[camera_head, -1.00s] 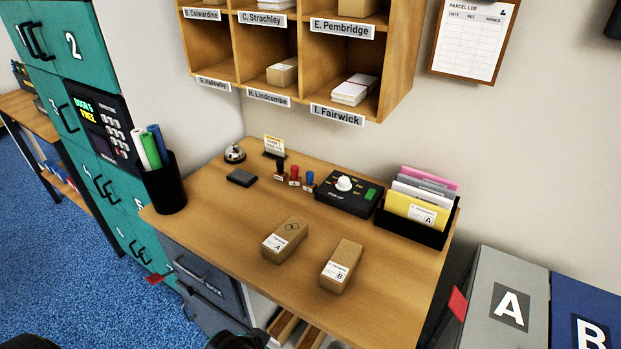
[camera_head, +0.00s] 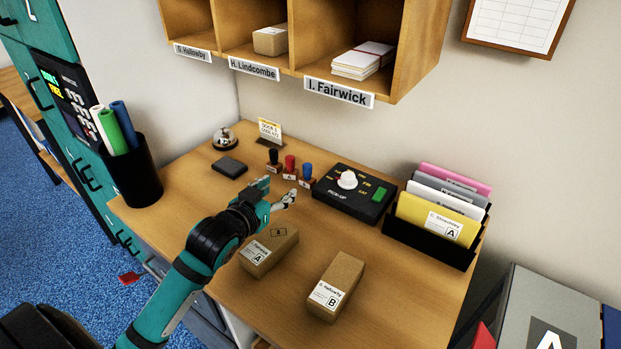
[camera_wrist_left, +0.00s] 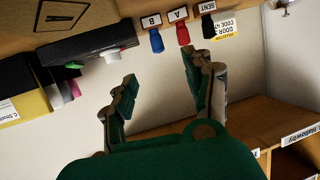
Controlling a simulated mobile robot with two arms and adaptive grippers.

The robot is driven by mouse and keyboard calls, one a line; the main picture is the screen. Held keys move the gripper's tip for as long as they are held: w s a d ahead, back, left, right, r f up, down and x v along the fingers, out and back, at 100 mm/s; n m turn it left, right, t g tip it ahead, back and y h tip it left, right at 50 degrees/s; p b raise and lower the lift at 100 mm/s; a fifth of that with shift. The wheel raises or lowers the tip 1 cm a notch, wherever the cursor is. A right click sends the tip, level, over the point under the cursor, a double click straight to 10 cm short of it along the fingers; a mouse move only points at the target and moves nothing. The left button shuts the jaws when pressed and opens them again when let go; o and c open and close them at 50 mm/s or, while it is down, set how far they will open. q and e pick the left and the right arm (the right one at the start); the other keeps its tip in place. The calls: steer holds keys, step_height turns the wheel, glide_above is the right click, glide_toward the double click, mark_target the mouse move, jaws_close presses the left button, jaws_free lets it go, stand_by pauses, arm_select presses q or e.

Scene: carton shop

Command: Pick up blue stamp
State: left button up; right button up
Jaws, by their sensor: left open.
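The blue stamp (camera_head: 307,172) stands upright on the desk at the right end of a short row, beside the red stamp (camera_head: 290,165) and the black stamp (camera_head: 273,158). In the left wrist view the blue stamp (camera_wrist_left: 157,42) shows past the fingertips, with a "B" label by it. My left gripper (camera_head: 279,190) is open and empty, just in front of the stamps and apart from them. In the left wrist view its two fingers (camera_wrist_left: 150,66) are spread wide, with the blue stamp between their lines. My right gripper is not in view.
A black pick-up box (camera_head: 352,194) with a white knob stands close right of the blue stamp. Two cartons, A (camera_head: 270,250) and B (camera_head: 336,286), lie in front. A file holder (camera_head: 437,240), bell (camera_head: 224,138) and ink pad (camera_head: 229,167) are also on the desk.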

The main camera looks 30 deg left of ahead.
arm_select(q)
glide_toward(306, 168)
steer(key=shift+w+a+f+p, duration=0.3)
steer(key=shift+p, duration=0.1)
steer(key=x, duration=0.4)
steer(key=shift+w+f, duration=0.15)
steer(key=shift+w, duration=0.05)
steer(key=shift+w+f, duration=0.15)
steer(key=shift+w, duration=0.3)
steer(key=shift+w+p, duration=0.35)
steer(key=shift+p, duration=0.1)
steer(key=x, duration=0.3)
steer(key=shift+w+d+p, duration=0.15)
steer(key=shift+w+p, duration=0.2)
steer(key=shift+p, duration=0.05)
steer(key=shift+w+f, duration=0.1)
steer(key=shift+w, duration=0.35)
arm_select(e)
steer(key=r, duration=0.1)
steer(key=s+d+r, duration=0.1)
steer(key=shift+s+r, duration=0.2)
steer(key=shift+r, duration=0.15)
arm_select(q)
steer(key=shift+s, duration=0.1)
steer(key=shift+c, duration=0.8)
jaws_close()
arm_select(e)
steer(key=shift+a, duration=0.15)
